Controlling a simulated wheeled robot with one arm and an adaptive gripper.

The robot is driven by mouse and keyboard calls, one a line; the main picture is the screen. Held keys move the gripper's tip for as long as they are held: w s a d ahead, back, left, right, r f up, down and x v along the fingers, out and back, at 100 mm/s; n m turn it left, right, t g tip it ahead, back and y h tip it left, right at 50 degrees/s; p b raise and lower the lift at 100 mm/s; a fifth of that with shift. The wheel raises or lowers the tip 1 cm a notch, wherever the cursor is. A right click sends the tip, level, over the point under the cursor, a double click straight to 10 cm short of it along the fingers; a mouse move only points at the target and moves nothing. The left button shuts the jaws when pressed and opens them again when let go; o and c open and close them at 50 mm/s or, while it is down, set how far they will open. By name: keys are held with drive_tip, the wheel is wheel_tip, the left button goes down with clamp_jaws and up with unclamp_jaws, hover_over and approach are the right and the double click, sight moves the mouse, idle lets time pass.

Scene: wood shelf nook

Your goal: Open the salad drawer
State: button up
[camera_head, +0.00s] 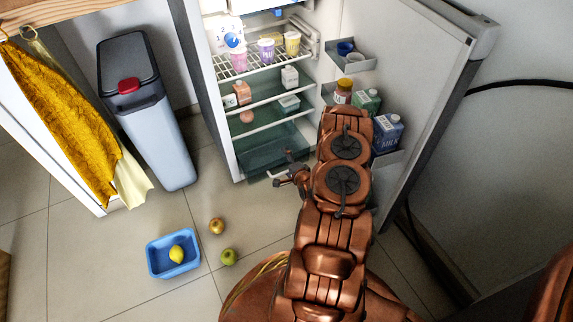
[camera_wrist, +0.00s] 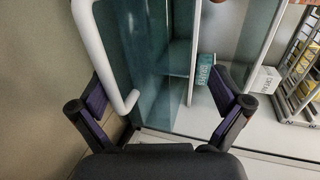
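The salad drawer (camera_head: 262,152) is a see-through green-tinted box at the bottom of the open fridge (camera_head: 240,110). In the wrist view its glassy panel (camera_wrist: 150,60) fills the middle. Its white bar handle (camera_wrist: 93,45) runs down the left of the wrist view and bends right at its lower end, close to my left finger; I cannot tell if they touch. My gripper (camera_wrist: 158,78) is open, with its fingers wide apart, and holds nothing. In the head view my gripper (camera_head: 292,171) is beside the drawer's front, partly hidden by my arm.
The fridge door (camera_head: 410,60) stands open on the right, with jars and cartons on its racks. Shelves above the drawer hold cups and cartons. A grey bin (camera_head: 150,110) stands left. A blue tub (camera_head: 160,268) with a lemon, an onion (camera_head: 216,226) and a green apple (camera_head: 228,257) are on the floor.

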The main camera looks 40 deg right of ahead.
sight(279, 165)
drive_tip(key=shift+t, duration=0.6)
drive_tip(key=r, duration=0.2)
drive_tip(key=w+r, duration=0.1)
drive_tip(key=r, duration=0.2)
drive_tip(key=d+r, duration=0.1)
drive_tip(key=r, duration=0.1)
drive_tip(key=shift+w+d+r, duration=0.1)
drive_tip(key=shift+w+r, duration=0.05)
drive_tip(key=shift+w, duration=0.1)
drive_tip(key=shift+s+a+r+n, duration=0.1)
drive_tip(key=shift+a+r+n, duration=0.2)
drive_tip(key=shift+a+r, duration=0.35)
drive_tip(key=c, duration=0.7)
drive_tip(key=shift+o, duration=0.2)
drive_tip(key=f+b, duration=0.2)
drive_tip(key=f, duration=0.1)
drive_tip(key=a+f+b, duration=0.1)
drive_tip(key=f+b, duration=0.1)
drive_tip(key=f, duration=0.2)
drive_tip(key=w+f+b, duration=0.1)
drive_tip(key=f+b, duration=0.1)
drive_tip(key=f, duration=0.2)
drive_tip(key=shift+a, duration=0.35)
drive_tip(key=shift+b+x, duration=2)
drive_tip(key=shift+x, duration=1.8)
drive_tip(key=shift+c, duration=0.4)
clamp_jaws()
drive_tip(key=shift+s+f, duration=0.1)
drive_tip(key=shift+f, duration=0.05)
